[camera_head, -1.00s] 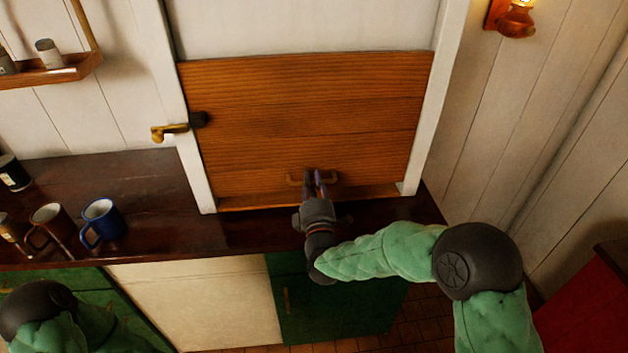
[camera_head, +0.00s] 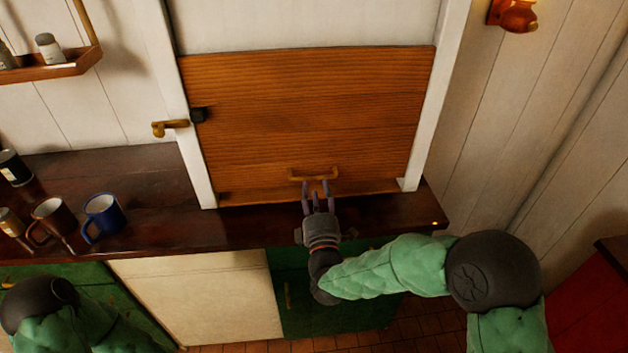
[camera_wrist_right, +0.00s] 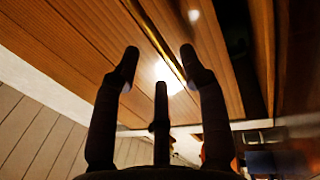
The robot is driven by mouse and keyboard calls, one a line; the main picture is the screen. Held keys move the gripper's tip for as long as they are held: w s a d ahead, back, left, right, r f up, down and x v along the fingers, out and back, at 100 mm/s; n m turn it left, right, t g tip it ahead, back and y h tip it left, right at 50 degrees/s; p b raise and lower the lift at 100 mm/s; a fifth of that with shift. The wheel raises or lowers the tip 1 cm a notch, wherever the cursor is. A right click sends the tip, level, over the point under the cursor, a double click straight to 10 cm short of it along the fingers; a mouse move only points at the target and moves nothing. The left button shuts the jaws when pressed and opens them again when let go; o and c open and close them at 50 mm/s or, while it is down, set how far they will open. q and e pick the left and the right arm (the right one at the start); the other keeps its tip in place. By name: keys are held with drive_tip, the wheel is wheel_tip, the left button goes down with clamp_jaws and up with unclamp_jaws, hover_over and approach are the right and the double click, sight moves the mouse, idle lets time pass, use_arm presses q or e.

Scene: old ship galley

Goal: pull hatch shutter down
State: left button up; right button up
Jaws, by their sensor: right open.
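The wooden hatch shutter (camera_head: 310,120) hangs low in its white frame, with its bottom edge close to the sill above the dark counter. Its brass handle (camera_head: 314,175) is near the bottom middle. My right gripper (camera_head: 318,190) is open and empty, with its fingers pointing at the shutter just below and in front of the handle. In the right wrist view its spread fingers (camera_wrist_right: 158,75) show before the wooden planks (camera_wrist_right: 85,45), with nothing between them. My left gripper is out of view; only part of my left arm shows at the lower left.
A brass latch (camera_head: 170,127) sits on the left frame post. A blue mug (camera_head: 103,216) and a brown mug (camera_head: 50,217) stand on the counter (camera_head: 150,185) at left. A wall shelf (camera_head: 50,70) is at upper left. The counter right of the mugs is clear.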

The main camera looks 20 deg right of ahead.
drive_tip(key=v, duration=0.6)
drive_tip(key=shift+s, duration=0.35)
drive_tip(key=shift+f, duration=0.1)
drive_tip(key=g+y+p, duration=0.1)
drive_tip(key=g+p, duration=0.3)
drive_tip(key=p, duration=0.3)
approach(315, 177)
drive_tip(key=b+x, duration=0.4)
drive_tip(key=x, duration=0.5)
drive_tip(key=shift+w+f, duration=0.2)
drive_tip(key=shift+w+d, duration=0.1)
drive_tip(key=shift+w, duration=0.4)
